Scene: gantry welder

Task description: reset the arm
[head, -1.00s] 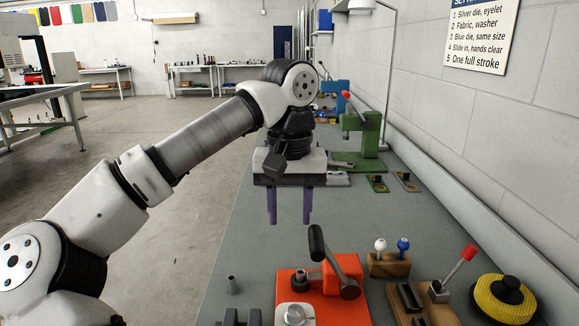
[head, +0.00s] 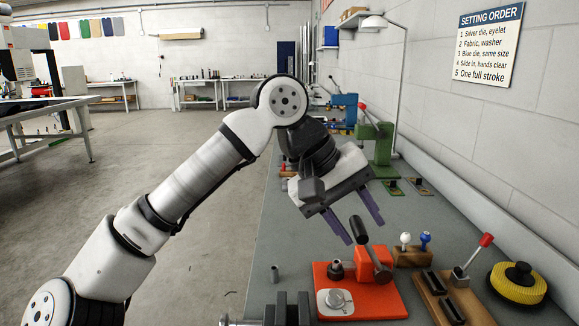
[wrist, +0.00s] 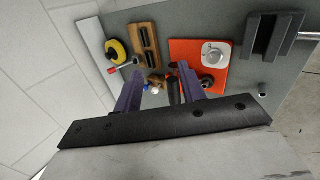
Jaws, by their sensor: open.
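My gripper (head: 362,228) is in the middle of the head view, above the grey bench (head: 300,225), tilted with its two purple fingers pointing down and to the right. The fingers are apart with nothing between them. They are close above the orange press (head: 362,300) and its black lever handle (head: 359,230); I cannot tell the exact gap. In the wrist view the fingers reach toward the bench, with the orange press (wrist: 190,55) beyond them.
A wooden block with a white and a blue knob (head: 410,255), a wooden fixture with a red-handled lever (head: 450,300) and a yellow-black round brush (head: 518,283) stand on the right. A green press (head: 380,145) stands farther back. A dark vise (head: 288,310) is in front.

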